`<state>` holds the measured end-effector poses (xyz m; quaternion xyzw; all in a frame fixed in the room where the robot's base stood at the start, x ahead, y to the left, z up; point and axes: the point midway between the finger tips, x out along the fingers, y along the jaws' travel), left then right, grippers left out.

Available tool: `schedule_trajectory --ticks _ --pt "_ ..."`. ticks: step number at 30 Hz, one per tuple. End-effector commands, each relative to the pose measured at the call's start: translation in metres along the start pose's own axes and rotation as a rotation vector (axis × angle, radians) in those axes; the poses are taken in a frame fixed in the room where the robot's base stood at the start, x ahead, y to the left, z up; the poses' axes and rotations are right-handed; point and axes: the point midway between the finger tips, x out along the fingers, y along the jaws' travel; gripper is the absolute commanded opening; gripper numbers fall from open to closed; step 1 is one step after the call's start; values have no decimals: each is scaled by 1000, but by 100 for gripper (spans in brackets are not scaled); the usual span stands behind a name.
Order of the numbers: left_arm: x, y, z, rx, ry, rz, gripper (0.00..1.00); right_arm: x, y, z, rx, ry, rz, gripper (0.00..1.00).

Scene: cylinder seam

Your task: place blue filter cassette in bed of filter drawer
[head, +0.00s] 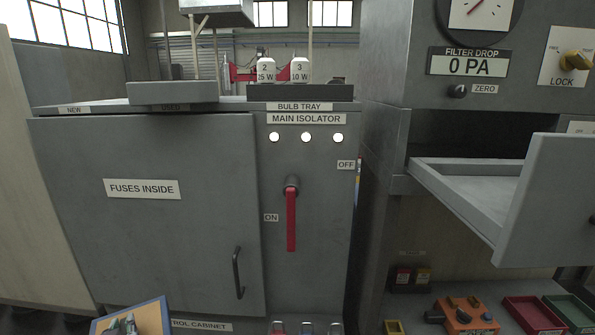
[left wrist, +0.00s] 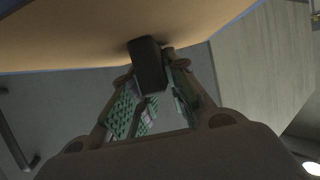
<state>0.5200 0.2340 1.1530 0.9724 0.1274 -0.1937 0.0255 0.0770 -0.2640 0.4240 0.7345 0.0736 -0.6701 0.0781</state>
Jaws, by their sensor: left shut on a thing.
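The blue filter cassette (head: 146,314) shows at the bottom left of the head view, with a tan face and blue rim, cut off by the picture edge. My left gripper (head: 122,326) is at it there. In the left wrist view the tan face of the cassette (left wrist: 80,40) fills the top, and my left gripper (left wrist: 150,82) is shut on its black handle (left wrist: 146,58). The filter drawer (head: 459,194) is pulled open at the right, well away from the cassette. The visible part of its bed (head: 480,182) is empty. My right gripper is not in view.
A grey cabinet (head: 75,240) with a red isolator lever (head: 291,222) stands between the cassette and the drawer. The drawer front (head: 540,215) stands out at the right. Below are an orange box (head: 466,315), a red tray (head: 533,315) and a green tray (head: 572,312).

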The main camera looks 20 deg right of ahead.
Motion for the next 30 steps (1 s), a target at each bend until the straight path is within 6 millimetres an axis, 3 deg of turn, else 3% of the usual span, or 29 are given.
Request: schedule_trajectory --ticks 30 --pt "38 8 134 82 -1 196 0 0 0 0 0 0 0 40"
